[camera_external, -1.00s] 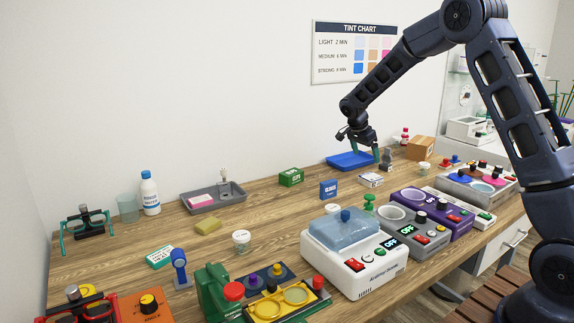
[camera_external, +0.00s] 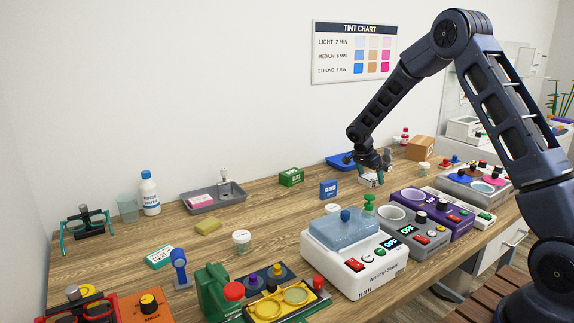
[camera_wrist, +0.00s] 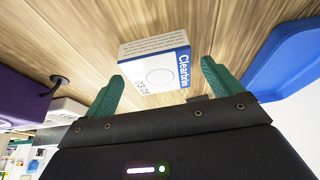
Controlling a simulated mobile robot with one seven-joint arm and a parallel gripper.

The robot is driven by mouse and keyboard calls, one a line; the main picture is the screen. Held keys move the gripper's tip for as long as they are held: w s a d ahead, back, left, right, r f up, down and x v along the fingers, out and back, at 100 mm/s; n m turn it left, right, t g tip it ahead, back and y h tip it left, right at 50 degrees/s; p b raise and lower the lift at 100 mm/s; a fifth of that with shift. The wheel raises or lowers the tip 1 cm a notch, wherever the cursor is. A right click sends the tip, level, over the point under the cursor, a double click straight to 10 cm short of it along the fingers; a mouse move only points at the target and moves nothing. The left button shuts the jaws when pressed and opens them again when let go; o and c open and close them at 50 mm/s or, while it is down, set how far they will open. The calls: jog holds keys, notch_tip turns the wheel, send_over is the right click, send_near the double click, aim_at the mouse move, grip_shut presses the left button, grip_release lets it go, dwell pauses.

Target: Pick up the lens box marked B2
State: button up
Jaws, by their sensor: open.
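A small white box (camera_external: 367,182) with a blue end lies on the table, partly hidden under my gripper (camera_external: 372,176). In the wrist view this box (camera_wrist: 158,72) reads "Clearbrim" on its blue strip, with a circle and small print I cannot read surely. I see no clear B2 mark on it. My gripper (camera_wrist: 163,74) is open. Its green fingers appear on either side of the box, and nothing is gripped. A green box (camera_external: 291,177), a blue box (camera_external: 328,189) and a white-and-green box (camera_external: 159,257) also sit on the table; I cannot read a B2 on them.
A blue tray (camera_external: 340,160) is behind my gripper, with a dark grey object (camera_external: 387,158) close by. A purple device (camera_external: 445,207) and a white machine (camera_external: 350,270) stand along the front. A cardboard box (camera_external: 420,148) is to the right.

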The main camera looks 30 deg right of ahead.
jog(key=shift+d+f, duration=0.1)
jog(key=shift+c, duration=0.4)
jog(key=c, duration=1)
